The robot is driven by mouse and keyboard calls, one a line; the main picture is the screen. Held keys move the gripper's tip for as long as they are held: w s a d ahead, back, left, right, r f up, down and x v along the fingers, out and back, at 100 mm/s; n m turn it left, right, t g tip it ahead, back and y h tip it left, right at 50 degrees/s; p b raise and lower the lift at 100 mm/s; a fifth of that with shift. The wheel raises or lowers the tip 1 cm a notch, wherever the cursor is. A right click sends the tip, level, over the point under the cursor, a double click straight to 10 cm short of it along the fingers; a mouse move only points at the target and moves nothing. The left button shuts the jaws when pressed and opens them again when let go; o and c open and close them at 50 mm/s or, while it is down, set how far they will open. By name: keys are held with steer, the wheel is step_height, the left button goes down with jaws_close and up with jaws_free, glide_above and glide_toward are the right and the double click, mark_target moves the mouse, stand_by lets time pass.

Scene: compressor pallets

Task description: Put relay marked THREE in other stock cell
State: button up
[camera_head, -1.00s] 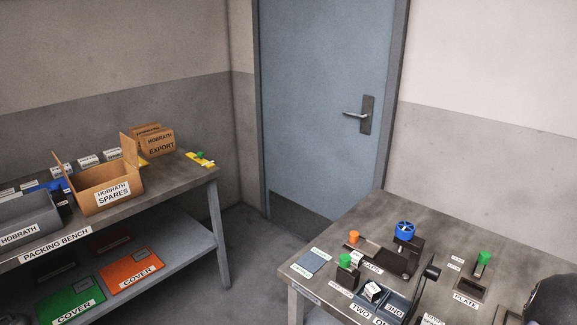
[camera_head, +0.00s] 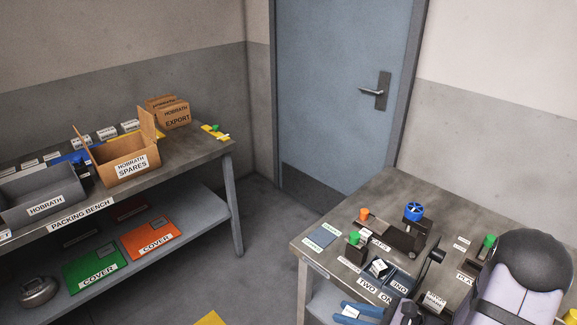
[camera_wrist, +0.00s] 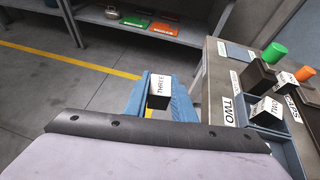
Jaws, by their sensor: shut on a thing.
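The relay marked THREE (camera_wrist: 159,91) is a small dark block with a white lettered top. My gripper (camera_wrist: 160,98) is shut on it, with a blue finger on either side. In the head view my gripper (camera_head: 360,313) is low, off the table's front edge, with a white patch showing between its fingers. The blue-grey stock tray (camera_head: 404,278) has cells with labels TWO, one partly hidden and 3NO. Another relay (camera_head: 378,266), which seems to read TWO in the wrist view (camera_wrist: 264,107), sits tilted in the cell by the TWO label. The cell beside it looks empty.
Near the tray stand a green-topped part (camera_head: 354,240), an orange part (camera_head: 364,214) and a dark fixture with a blue wheel (camera_head: 413,211). A black upright piece (camera_head: 433,258) rises beside the tray. The packing bench (camera_head: 100,205) is at left; open floor lies between.

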steer(key=shift+r+p, duration=0.9)
steer(key=shift+p, duration=0.15)
steer(key=shift+r, duration=0.1)
